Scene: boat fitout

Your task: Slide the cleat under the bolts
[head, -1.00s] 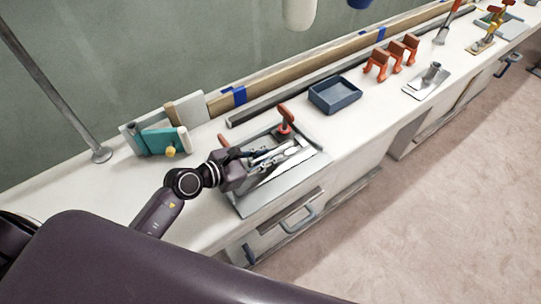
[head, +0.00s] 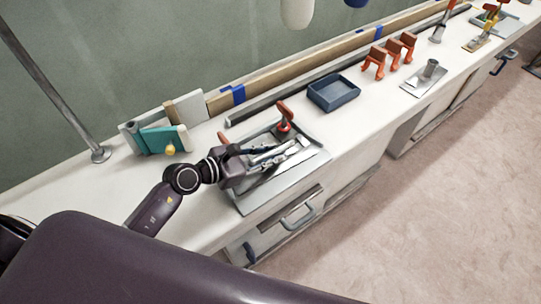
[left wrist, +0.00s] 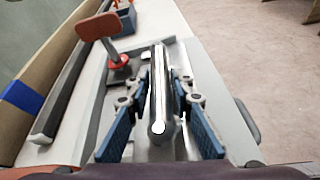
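My left gripper (head: 272,152) reaches in from the left over a grey tray-like plate (head: 250,207) on the bench. In the left wrist view its two fingers (left wrist: 162,82), with blue parts, stand on either side of a shiny rounded metal bar (left wrist: 158,100), which looks like the cleat. I cannot tell whether the fingers press on it. A red-handled upright tool (head: 285,118) stands on the plate's back edge; it also shows in the left wrist view (left wrist: 97,28). I cannot make out the bolts. My right gripper is not in view.
A blue tray (head: 333,93) and orange clamps (head: 375,62) stand further right on the bench. A wooden strip with blue tape (head: 238,95) and a dark bar lie along the wall. A teal block (head: 160,140) is at left. Drawers (head: 290,222) are below the bench edge.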

